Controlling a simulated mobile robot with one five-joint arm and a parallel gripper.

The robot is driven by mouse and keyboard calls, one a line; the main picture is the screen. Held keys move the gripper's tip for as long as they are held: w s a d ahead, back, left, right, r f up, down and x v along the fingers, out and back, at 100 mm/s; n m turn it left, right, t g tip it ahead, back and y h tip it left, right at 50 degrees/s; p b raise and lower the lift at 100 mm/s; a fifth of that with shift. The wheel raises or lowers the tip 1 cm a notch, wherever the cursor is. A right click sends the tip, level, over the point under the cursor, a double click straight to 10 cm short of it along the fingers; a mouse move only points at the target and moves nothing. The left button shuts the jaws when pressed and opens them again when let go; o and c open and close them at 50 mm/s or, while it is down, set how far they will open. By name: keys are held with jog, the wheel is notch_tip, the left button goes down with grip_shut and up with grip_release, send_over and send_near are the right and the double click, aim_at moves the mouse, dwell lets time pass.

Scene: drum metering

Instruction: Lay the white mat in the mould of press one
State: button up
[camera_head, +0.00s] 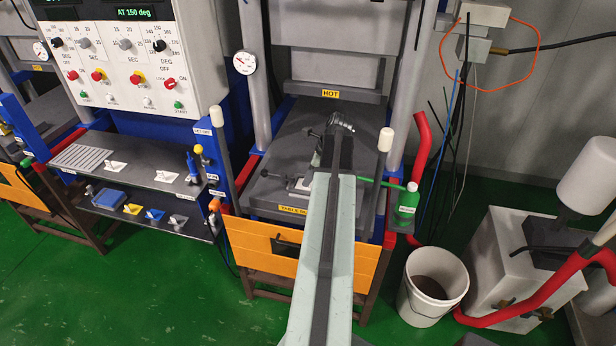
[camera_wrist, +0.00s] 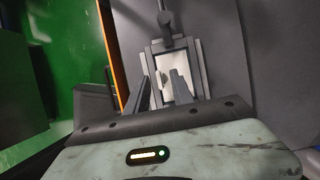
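The mould (camera_wrist: 198,62) shows in the wrist view as a grey rectangular frame with a handle bar at its far end. Inside it is a white surface with a small grey shape, which looks like the white mat (camera_wrist: 164,66); part of it is hidden by my fingers. My gripper (camera_wrist: 158,88) is over the near part of the mould, its two dark fingers apart. I see nothing clearly held between them, and cannot tell whether they touch the mat. In the head view the mould (camera_head: 299,186) lies on the press's dark lower plate, partly hidden by my arm.
A HOT label (camera_head: 331,93) marks the upper plate. A green bottle (camera_head: 407,203) stands at the press's right side, near a white bucket (camera_head: 431,286). Left are a control panel (camera_head: 120,60) and a shelf (camera_head: 135,172) with small cards. Upright posts flank the press opening.

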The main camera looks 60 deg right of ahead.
jog(key=p+v, duration=0.8)
jog(key=v, duration=0.2)
jog(key=shift+r, duration=0.25)
jog(key=w+a+f+n+g+b, duration=0.1)
jog(key=w+a+f+n+b, duration=0.1)
jog(key=w+a+n, duration=0.85)
jog(key=w+a+f+n+g+b, duration=0.1)
jog(key=w+a+f+n+g, duration=0.2)
jog(key=w+a, duration=0.9)
jog(key=s+a+f+n+b, duration=0.1)
jog(key=a+n, duration=0.8)
jog(key=a, duration=0.8)
jog(key=a+f+n+h+b, duration=0.1)
jog(key=a+f+n+b, duration=0.1)
jog(key=a+n, duration=0.8)
jog(key=a, duration=0.8)
jog(key=shift+s+f, duration=0.3)
jog(key=shift+s, duration=0.1)
